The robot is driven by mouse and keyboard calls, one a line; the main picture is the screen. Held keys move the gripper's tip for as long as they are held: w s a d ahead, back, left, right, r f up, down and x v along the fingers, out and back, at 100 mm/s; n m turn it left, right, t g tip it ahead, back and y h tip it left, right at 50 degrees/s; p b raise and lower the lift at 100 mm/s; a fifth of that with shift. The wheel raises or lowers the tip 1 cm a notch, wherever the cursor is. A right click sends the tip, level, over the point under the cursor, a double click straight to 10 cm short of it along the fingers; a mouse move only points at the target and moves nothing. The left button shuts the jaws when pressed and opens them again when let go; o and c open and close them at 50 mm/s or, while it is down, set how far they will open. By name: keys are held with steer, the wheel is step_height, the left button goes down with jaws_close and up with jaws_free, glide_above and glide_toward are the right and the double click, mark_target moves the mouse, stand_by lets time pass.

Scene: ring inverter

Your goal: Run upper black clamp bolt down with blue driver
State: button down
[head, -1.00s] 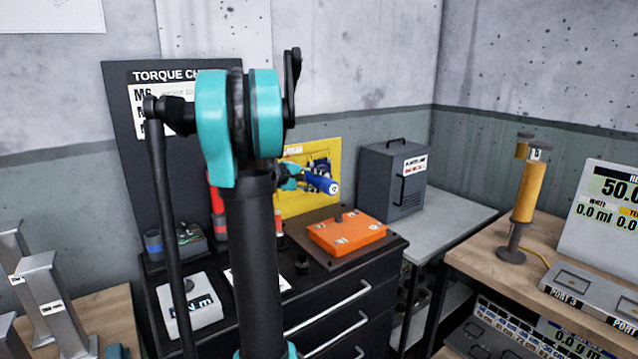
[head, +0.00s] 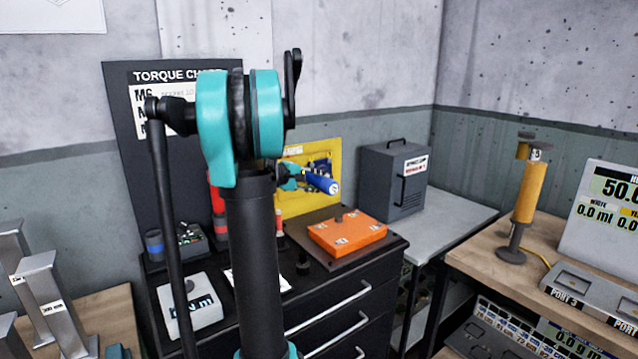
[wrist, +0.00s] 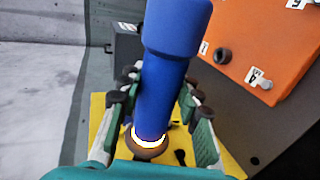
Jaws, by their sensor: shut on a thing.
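The blue driver (wrist: 168,80) fills the middle of the wrist view, with a bright ring and a brown collar at its lower end. My gripper (wrist: 165,100) is shut on it, a finger on either side of its handle. In the head view the blue driver (head: 322,183) shows small in front of the yellow panel, tilted, beside my gripper (head: 300,176). My own arm hides part of this area. I cannot make out the upper black clamp bolt or the driver's tip in either view.
An orange block (head: 347,234) with labelled spots sits on the black drawer cabinet (head: 395,258). A yellow panel (head: 290,202) stands behind it. A grey box (head: 392,180) stands to the right. A yellow cylinder on a stand (head: 527,195) is on the wooden bench.

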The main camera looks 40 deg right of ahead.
mark_target(322, 185)
stand_by(0.3)
steer(key=shift+s+a, duration=0.15)
steer(key=shift+s, duration=1.1)
steer(key=shift+s+a, duration=0.15)
steer(key=shift+s, duration=1.05)
